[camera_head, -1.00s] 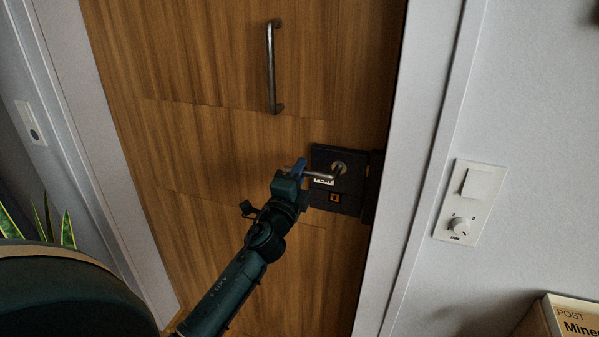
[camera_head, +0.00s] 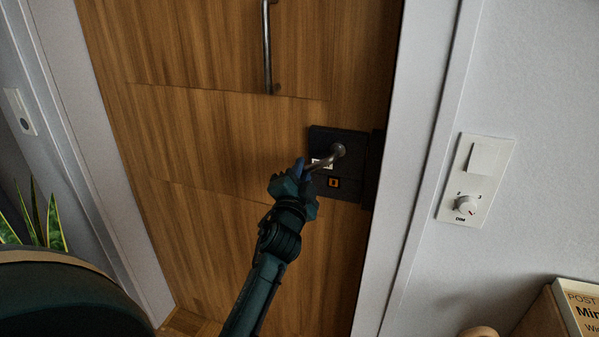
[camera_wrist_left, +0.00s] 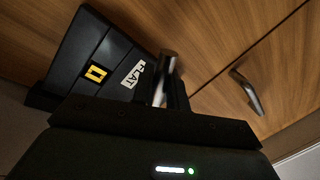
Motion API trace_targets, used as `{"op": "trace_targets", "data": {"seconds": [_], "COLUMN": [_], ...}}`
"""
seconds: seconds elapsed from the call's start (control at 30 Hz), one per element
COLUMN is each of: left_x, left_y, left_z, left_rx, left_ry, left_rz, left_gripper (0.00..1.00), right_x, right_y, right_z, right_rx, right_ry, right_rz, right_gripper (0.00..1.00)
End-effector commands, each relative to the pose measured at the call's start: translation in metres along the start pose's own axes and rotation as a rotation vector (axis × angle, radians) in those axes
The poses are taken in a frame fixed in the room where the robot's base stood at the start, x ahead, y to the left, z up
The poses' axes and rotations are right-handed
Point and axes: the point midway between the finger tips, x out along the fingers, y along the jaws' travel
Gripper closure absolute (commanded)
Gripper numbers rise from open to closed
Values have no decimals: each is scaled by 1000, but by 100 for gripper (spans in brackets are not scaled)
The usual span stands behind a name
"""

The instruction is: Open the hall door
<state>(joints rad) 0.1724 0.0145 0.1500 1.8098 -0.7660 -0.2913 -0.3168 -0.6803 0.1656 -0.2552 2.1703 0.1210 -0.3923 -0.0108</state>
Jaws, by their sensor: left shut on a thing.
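The hall door (camera_head: 220,140) is brown wood and stands in a white frame, looking shut. A black lock plate (camera_head: 345,191) near its right edge carries a metal lever handle (camera_head: 338,151), which tilts down to the left. My left gripper (camera_head: 305,172) is shut on the lever's free end. In the left wrist view the lever (camera_wrist_left: 166,68) rises from between the fingers, beside the lock plate (camera_wrist_left: 75,50) with its orange mark and a white label. The fingertips are partly hidden there. My right gripper is not in view.
A vertical metal pull bar (camera_head: 267,50) is on the door above the lever. A white switch panel with a dial (camera_head: 475,178) is on the wall at right. A box (camera_head: 575,310) is at lower right, and a plant (camera_head: 40,222) is at left.

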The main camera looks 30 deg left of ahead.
Motion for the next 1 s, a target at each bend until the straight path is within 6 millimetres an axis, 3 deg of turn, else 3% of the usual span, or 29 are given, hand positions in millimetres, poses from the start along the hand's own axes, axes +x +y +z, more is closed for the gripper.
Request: {"op": "trace_targets", "data": {"seconds": [0.77,0.87,1.0], "left_x": [-1,7,34], "left_y": [8,12,23], "left_z": [1,1,-1], "left_rx": [-81,-81,-83], "left_ry": [-21,-20,-18], "left_rz": [3,2,1], "left_gripper": [100,100,100], "right_x": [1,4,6], "right_y": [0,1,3], "right_z": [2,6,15], "right_rx": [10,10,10], "right_ry": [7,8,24], "right_rz": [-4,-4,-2], "right_gripper": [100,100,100]}}
